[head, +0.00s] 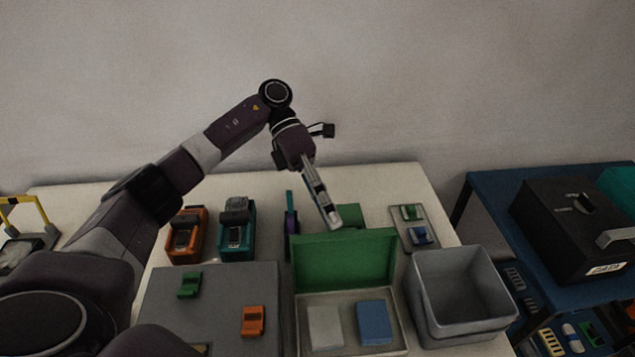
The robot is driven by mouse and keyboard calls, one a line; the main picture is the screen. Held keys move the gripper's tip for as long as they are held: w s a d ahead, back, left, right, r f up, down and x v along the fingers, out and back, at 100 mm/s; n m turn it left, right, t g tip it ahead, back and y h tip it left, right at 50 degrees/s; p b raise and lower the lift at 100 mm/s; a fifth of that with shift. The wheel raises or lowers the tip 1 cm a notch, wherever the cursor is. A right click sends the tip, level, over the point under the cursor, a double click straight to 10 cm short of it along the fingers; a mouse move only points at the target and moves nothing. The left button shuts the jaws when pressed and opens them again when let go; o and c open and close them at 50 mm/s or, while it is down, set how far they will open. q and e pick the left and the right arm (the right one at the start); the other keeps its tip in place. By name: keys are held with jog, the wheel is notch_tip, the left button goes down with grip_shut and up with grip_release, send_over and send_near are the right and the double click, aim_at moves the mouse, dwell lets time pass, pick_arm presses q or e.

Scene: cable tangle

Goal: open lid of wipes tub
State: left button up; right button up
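The wipes tub (402,340) is a shallow pale box at the front middle of the table. Its green lid (345,262) stands upright along the back edge, so the tub is open. A whitish block (325,328) and a blue block (374,322) lie side by side inside. My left gripper (334,222) points down just behind and above the lid's top edge. I cannot tell whether it touches the lid. Its fingers are seen edge-on, so their opening does not show. My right gripper is not in view.
A grey open bin (460,290) stands right of the tub. A grey board (215,305) with green and orange clips lies left. Orange (186,236) and teal (237,230) devices stand behind it. A small tray (415,228) sits behind the bin. A blue table (490,200) holds a black case (570,225).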

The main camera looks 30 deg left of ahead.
pick_arm(q)
jog(key=v, duration=0.9)
jog(key=shift+r, duration=0.55)
jog(key=shift+s+a, duration=0.15)
